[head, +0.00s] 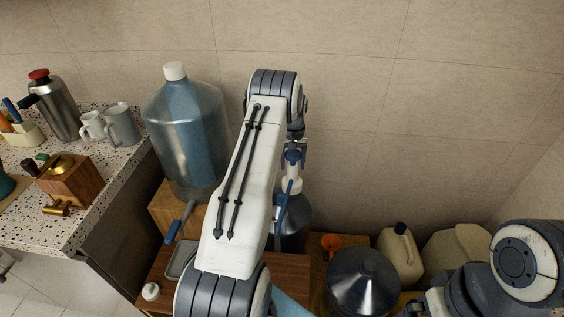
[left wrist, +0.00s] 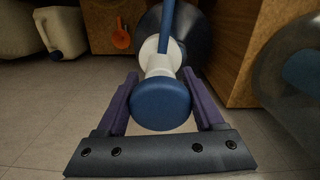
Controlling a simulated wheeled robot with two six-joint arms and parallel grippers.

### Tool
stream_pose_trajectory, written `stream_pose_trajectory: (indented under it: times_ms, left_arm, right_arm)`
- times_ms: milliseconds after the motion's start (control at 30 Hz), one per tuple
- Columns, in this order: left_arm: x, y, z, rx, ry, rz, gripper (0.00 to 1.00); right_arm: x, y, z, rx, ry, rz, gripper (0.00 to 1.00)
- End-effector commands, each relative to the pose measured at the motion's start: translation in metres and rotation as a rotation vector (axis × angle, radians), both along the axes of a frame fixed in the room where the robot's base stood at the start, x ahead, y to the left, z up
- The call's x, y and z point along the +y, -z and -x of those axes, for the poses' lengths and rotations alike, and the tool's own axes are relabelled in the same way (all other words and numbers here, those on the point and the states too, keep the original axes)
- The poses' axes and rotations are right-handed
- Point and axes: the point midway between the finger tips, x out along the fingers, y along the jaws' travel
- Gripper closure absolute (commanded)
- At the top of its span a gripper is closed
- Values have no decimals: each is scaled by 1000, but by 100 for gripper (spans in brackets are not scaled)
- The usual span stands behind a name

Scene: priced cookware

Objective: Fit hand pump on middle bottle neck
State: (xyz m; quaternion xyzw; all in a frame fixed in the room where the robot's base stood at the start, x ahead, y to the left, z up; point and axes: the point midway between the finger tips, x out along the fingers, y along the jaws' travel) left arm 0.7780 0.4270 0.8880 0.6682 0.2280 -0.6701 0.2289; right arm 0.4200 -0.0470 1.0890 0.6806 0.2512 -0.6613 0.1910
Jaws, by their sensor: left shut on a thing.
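The hand pump, with a white body (head: 291,185) and blue parts, is upright above the middle bottle (head: 297,213), a dark blue bottle mostly hidden by my left arm. My left gripper (head: 294,152) is shut on the pump near its top. In the left wrist view, the pump's blue cap (left wrist: 162,105) sits between the purple fingers of the left gripper (left wrist: 165,95). The dark bottle (left wrist: 203,38) shows behind the pump. The neck is hidden, so I cannot tell whether the pump touches it. My right gripper is out of view.
A large clear blue bottle (head: 188,135) with a white cap stands left on a wooden block. The speckled counter (head: 55,228) at left holds mugs and a grinder.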

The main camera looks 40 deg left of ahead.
Motion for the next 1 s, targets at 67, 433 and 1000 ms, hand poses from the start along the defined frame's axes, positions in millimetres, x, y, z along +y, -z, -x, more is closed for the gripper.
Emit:
stream_pose_trajectory:
  times_ms: [67, 433, 1000]
  left_arm:
    - [25, 4, -2, -3, -53, -1, 100]
    - [53, 1, -3, -3, -118, -1, 100]
    - [50, 18, -2, -1, -116, -1, 100]
  right_arm:
    - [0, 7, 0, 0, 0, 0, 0]
    - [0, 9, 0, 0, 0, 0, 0]
    - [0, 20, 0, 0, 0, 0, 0]
